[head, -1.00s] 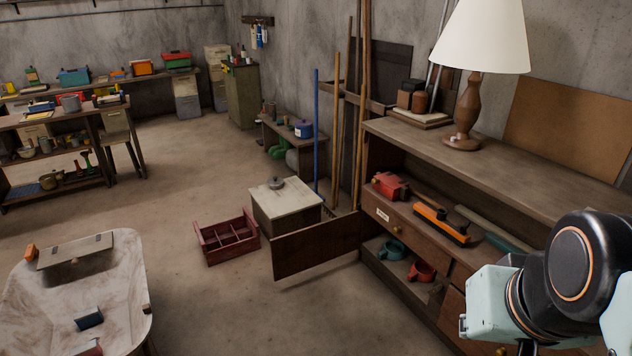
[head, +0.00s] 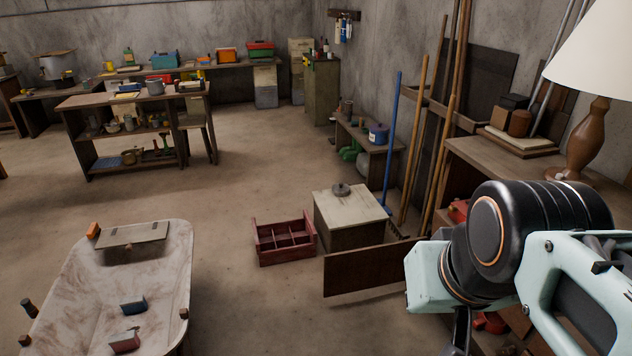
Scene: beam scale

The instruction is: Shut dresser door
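The dresser (head: 478,155) stands at the right of the head view, largely hidden behind my arm. Its brown door (head: 362,268) is open and sticks out to the left into the room, low above the floor. The door's hinge side is hidden by my arm. Part of my gripper (head: 462,335) shows at the bottom edge, right of the door and apart from it in the picture. Its fingertips are out of the frame, so its opening does not show.
A wooden box (head: 350,215) with a pale lid stands just behind the door. A red divided crate (head: 284,238) is left of it. A worn, pale tub (head: 130,270) stands at lower left. Poles (head: 425,140) lean behind the dresser. Floor between tub and door is clear.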

